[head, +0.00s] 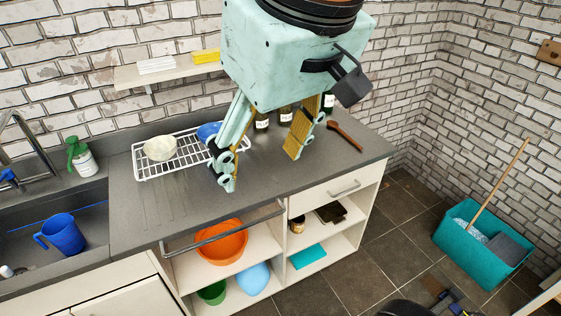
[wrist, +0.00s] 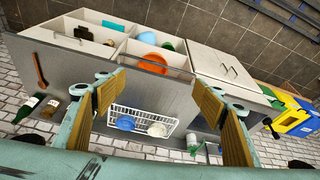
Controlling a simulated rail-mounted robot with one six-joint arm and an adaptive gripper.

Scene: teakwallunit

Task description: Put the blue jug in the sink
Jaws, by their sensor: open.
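The blue jug (head: 63,234) stands in the sink (head: 93,222), at the left of the head view, with its handle toward the left. My gripper (head: 262,165) is open and empty, above the counter to the right of the dish rack. It is well apart from the jug. In the wrist view my gripper's two yellow-padded fingers (wrist: 165,115) are spread wide with nothing between them. I cannot make out the jug in the wrist view.
A white dish rack (head: 148,178) holds a pale bowl (head: 160,148) and a blue bowl (head: 207,131), partly behind my gripper. A green spray bottle (head: 81,157) stands by the sink. Bottles and a wooden spoon (head: 345,136) are at the counter's back right. The front counter is clear.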

